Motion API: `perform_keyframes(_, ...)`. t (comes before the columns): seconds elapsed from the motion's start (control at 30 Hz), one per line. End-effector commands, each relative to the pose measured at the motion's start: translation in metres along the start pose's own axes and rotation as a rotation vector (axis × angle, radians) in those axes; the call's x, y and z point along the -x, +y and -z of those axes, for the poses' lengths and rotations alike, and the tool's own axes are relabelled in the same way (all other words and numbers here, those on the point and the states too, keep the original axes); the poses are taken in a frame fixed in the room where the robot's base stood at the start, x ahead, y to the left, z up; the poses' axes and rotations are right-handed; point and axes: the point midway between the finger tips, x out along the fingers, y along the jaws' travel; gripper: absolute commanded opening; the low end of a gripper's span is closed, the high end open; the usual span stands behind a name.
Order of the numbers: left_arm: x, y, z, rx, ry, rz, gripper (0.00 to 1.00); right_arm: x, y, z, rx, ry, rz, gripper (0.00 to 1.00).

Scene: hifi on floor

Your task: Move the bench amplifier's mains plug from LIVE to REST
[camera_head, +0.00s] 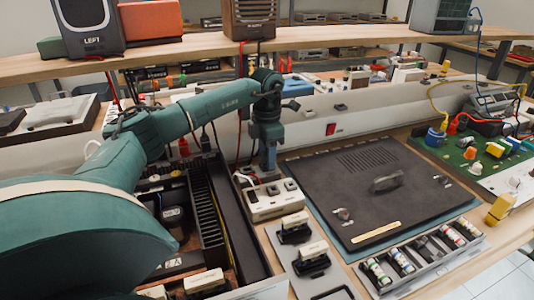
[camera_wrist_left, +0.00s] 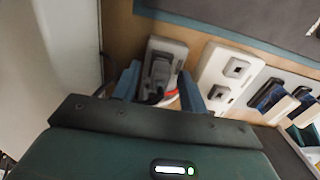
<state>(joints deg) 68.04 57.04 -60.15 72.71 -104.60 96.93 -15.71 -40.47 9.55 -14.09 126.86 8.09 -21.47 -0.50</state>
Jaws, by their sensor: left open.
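My left gripper (camera_head: 268,172) reaches down from above at the wall side of the bench. In the wrist view the left gripper (camera_wrist_left: 160,88) is open, with one blue finger on each side of a grey plug (camera_wrist_left: 161,72). LIVE and REST labels are not readable. My right gripper is out of view.
A black amplifier lid or panel (camera_head: 372,188) lies on a teal mat to the right. Black rocker units (camera_head: 312,262) and a tray of small cylinders (camera_head: 425,250) stand in front. A dark slotted rack (camera_head: 209,215) stands left of the sockets. Shelves with speakers run behind.

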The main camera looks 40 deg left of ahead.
Motion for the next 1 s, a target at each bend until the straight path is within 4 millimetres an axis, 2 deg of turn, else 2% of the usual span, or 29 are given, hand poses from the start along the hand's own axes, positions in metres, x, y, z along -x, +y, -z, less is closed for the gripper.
perform_keyframes(0.13, 0.007, 0.000, 0.000, 0.000, -0.002, -0.001, 0.43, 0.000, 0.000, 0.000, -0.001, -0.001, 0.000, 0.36)
perform_keyframes(0.23, 0.022, 0.000, -0.001, 0.000, -0.004, -0.002, 0.43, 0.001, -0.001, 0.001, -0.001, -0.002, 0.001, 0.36)
perform_keyframes(0.5, 0.083, 0.000, -0.001, 0.000, -0.005, -0.002, 0.43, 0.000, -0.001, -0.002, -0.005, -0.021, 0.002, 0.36)
perform_keyframes(0.7, 0.117, 0.000, -0.001, 0.000, -0.003, -0.001, 0.43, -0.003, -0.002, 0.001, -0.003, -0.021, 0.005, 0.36)
perform_keyframes(1.0, 0.137, 0.000, 0.000, -0.001, 0.000, 0.000, 0.43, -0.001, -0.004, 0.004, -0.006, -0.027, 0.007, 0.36)
